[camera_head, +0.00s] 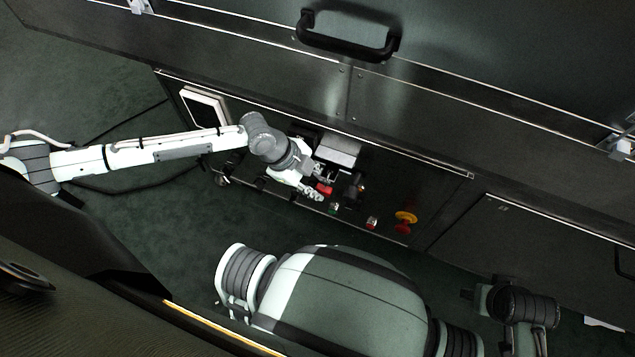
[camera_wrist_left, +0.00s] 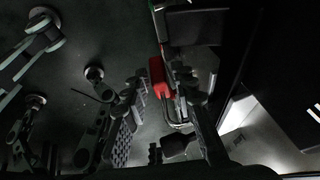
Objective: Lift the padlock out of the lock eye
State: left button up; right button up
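The padlock (camera_head: 324,189) has a red body and shows small beside my left gripper in the head view. In the left wrist view the padlock (camera_wrist_left: 160,76) shows its red body with a thin metal shackle curving down to the right. My left gripper (camera_head: 313,184) is at the control panel, right by the padlock. In the left wrist view its two fingers (camera_wrist_left: 158,92) are apart, with the red body between and just beyond their tips. A gap shows on the left side, so it does not look clamped. The lock eye is hard to make out.
The dark panel carries a red-and-yellow emergency stop (camera_head: 405,220), a red button (camera_head: 371,223), a green button (camera_head: 333,208) and a tilted screen (camera_head: 205,106). A grey box (camera_head: 339,150) stands out close to the gripper. A black handle (camera_head: 348,38) juts out above.

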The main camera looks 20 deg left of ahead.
jog(key=shift+s, duration=0.15)
pick_arm(q)
jog(key=shift+c, duration=0.7)
grip_shut()
jog(key=shift+c, duration=1.1)
grip_release()
grip_shut()
pick_arm(e)
jog(key=shift+s+d, duration=0.15)
jog(key=shift+d, duration=0.1)
pick_arm(q)
jog(key=shift+s+r+p, duration=0.1)
jog(key=shift+r+p, duration=0.45)
jog(key=shift+p, duration=0.1)
pick_arm(e)
jog(key=shift+a+r, duration=0.15)
jog(key=shift+r, duration=0.5)
pick_arm(q)
jog(key=shift+d+r, duration=0.1)
jog(key=shift+r, duration=0.05)
pick_arm(e)
jog(key=shift+r, duration=0.15)
